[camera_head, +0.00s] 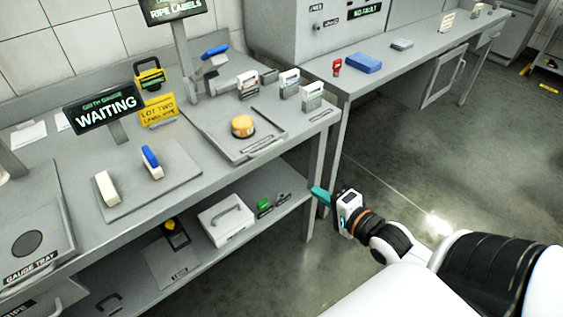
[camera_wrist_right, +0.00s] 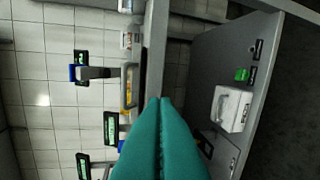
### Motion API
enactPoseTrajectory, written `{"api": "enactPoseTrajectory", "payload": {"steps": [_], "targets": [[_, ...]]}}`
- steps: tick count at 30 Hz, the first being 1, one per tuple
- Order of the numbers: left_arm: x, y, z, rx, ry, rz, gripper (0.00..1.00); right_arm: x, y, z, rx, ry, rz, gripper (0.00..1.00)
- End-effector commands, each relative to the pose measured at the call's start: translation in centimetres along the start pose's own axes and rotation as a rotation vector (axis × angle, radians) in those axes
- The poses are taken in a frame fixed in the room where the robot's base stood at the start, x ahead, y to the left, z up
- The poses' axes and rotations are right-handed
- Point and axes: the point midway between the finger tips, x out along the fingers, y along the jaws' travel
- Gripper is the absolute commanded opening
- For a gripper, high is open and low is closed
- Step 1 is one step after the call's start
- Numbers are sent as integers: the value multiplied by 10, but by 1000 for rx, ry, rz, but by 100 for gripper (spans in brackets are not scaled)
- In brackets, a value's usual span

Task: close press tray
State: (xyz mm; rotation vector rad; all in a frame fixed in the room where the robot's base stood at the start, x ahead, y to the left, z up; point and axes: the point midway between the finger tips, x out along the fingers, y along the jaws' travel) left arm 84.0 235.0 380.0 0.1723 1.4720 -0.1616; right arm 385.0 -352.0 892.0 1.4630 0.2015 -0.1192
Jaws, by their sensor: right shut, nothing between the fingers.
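A grey tray (camera_head: 222,140) holding an orange-yellow cheese wheel (camera_head: 242,126) lies on the near bench, its front edge and small handle at the bench's front. Its label is too small to read, so I cannot tell whether it is the press tray. Another tray at the lower left, labelled GAUGE TRAY (camera_head: 52,222), has a dark disc on it. My right gripper (camera_head: 319,196) is shut and empty, beside the bench's front right leg and below the top. Its teal fingers (camera_wrist_right: 160,140) are together in the right wrist view. My left gripper is not in view.
The bench's lower shelf carries a white box with a handle (camera_head: 226,219) and a green item (camera_head: 264,204). A WAITING sign (camera_head: 104,108) and small cartons stand on top. A second bench (camera_head: 410,50) runs along the back right. The floor (camera_head: 420,150) between is clear.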

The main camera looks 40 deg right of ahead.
Motion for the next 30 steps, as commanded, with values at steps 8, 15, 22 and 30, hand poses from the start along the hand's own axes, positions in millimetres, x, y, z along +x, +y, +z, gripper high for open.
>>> {"api": "enactPoseTrajectory", "payload": {"steps": [8,15,22,30], "targets": [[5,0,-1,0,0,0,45,-4,42,-13,94,44,82,0],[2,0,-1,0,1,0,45,33,46,-14,91,42,85,0],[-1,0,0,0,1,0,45,78,49,-15,90,42,81,0],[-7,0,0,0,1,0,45,117,60,-16,89,42,80,0]]}}
